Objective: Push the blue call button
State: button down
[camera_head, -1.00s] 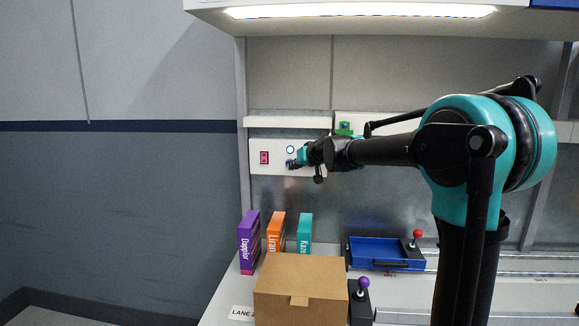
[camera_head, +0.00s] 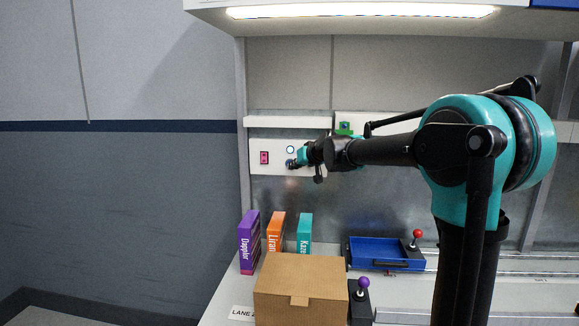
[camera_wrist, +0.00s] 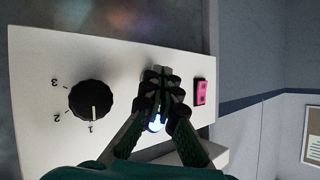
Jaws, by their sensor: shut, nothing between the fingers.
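The blue call button (camera_head: 290,150), a round button with a glowing blue ring, sits on a white wall panel (camera_head: 316,152). In the head view my gripper (camera_head: 292,164) is at the panel, with its tips just below the button. In the wrist view my gripper (camera_wrist: 160,76) is shut and empty, its fingers together in front of the panel. The lit button (camera_wrist: 155,124) shows partly between the fingers there, and the rest of it is hidden. I cannot tell whether the fingertips touch the panel.
A pink-red rocker switch (camera_head: 264,158) is left of the button. A black dial (camera_wrist: 91,100) is on the panel in the wrist view. Below stand several boxes (camera_head: 249,242), a cardboard box (camera_head: 301,290), a blue tray (camera_head: 386,255) and levers with red (camera_head: 417,234) and purple (camera_head: 363,282) knobs.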

jog(key=s, duration=0.6)
dwell(0.5)
jog(key=shift+a, duration=0.1)
